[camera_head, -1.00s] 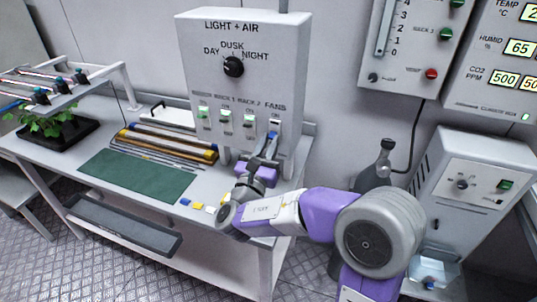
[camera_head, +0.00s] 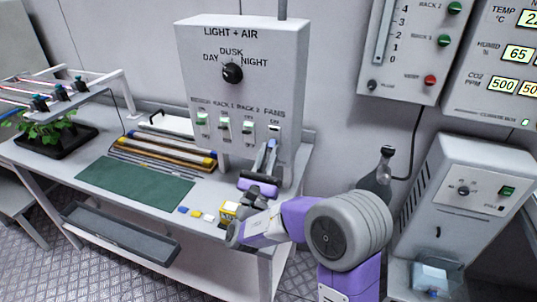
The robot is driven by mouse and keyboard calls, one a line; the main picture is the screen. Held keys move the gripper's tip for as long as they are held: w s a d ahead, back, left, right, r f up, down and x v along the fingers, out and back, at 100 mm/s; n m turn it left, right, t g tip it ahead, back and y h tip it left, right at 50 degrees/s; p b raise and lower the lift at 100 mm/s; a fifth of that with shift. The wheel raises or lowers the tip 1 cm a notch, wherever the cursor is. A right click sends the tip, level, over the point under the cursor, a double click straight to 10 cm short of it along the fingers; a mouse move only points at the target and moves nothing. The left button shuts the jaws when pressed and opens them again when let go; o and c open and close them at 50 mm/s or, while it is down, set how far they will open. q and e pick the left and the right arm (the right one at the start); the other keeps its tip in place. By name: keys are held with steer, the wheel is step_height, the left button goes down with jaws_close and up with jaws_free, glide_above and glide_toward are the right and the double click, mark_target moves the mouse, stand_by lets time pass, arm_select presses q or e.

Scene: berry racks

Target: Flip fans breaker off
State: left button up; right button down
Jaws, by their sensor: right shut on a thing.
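The grey LIGHT + AIR box (camera_head: 205,85) stands at the back of the bench. Its lower row of breakers ends at the right with the fans breaker (camera_head: 274,129), under the FANS label. My right gripper (camera_head: 270,147) reaches up from below, its fingers shut at the lower part of this breaker and hiding its lever. Whether the lever is up or down cannot be told. The rack 2 breaker (camera_head: 248,128), rack 1 breaker (camera_head: 224,125) and the leftmost breaker (camera_head: 202,121) show green and are clear of the gripper. My left gripper is not in view.
A dial (camera_head: 232,72) sits above the breakers. A green mat (camera_head: 135,182), tubes (camera_head: 165,155) and small coloured blocks (camera_head: 196,213) lie on the bench (camera_head: 95,160). A dark bottle (camera_head: 378,175) and a grey cabinet (camera_head: 450,220) stand to the right.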

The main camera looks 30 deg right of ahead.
steer(key=c, duration=1)
jaws_free()
steer(key=shift+c, duration=0.2)
steer(key=shift+a, duration=0.1)
steer(key=v, duration=0.7)
steer(key=shift+s+a+f, duration=0.1)
steer(key=shift+s+f, duration=0.1)
